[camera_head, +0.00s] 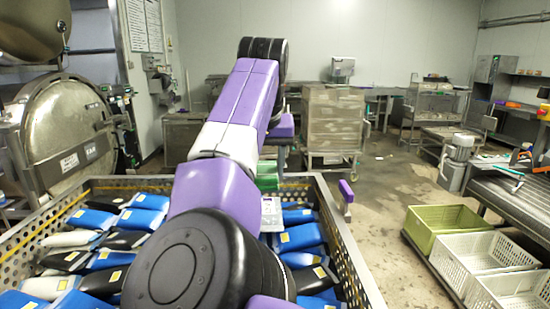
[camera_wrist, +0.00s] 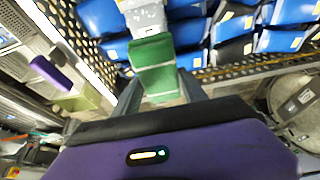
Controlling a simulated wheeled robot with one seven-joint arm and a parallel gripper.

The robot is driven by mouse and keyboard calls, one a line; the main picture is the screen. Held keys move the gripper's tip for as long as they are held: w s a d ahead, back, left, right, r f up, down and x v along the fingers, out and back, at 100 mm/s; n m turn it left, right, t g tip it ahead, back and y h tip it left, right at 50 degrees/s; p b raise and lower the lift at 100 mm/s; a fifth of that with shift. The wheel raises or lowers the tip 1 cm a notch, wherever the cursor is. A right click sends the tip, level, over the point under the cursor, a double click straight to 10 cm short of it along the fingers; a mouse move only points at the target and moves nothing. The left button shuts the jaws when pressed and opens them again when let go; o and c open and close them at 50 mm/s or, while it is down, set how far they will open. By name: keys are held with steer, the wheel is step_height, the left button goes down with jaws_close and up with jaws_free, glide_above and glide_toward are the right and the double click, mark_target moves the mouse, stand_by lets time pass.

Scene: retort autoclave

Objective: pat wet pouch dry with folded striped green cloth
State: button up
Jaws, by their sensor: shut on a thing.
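My gripper (camera_wrist: 158,90) is shut on the folded green cloth (camera_wrist: 155,66), which shows paler lines across it and sticks out past the fingertips. In the head view the cloth (camera_head: 267,176) shows just right of my arm, at the far rim of the crate; my fingers are hidden there. A light grey pouch (camera_wrist: 146,18) lies directly beyond the cloth's end in the wrist view. It also shows in the head view (camera_head: 271,213), right of my arm. I cannot tell whether cloth and pouch touch, nor which pouch is wet.
A perforated metal crate (camera_head: 348,251) holds many blue, black and white pouches (camera_head: 302,237). An open round retort (camera_head: 68,130) stands left. A green crate (camera_head: 440,225) and white crates (camera_head: 483,262) stand right. A steel cabinet (camera_head: 333,120) stands behind. Floor between is clear.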

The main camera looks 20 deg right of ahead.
mark_target(268, 202)
steer(key=shift+w+d, duration=0.15)
steer(key=shift+d+f+b, duration=0.2)
steer(key=shift+f+b, duration=0.1)
steer(key=shift+f, duration=0.05)
step_height(268, 202, down, 5)
steer(key=b, duration=0.4)
steer(key=shift+a+f, duration=0.1)
steer(key=shift+f+b, duration=0.35)
steer(key=shift+f, duration=0.15)
stand_by(0.9)
stand_by(0.5)
step_height(268, 202, up, 5)
steer(key=p, duration=0.4)
steer(key=shift+f+p, duration=0.15)
steer(key=shift+p, duration=0.2)
steer(key=shift+r+p, duration=0.3)
steer(key=shift+r, duration=0.85)
steer(key=shift+f, duration=0.1)
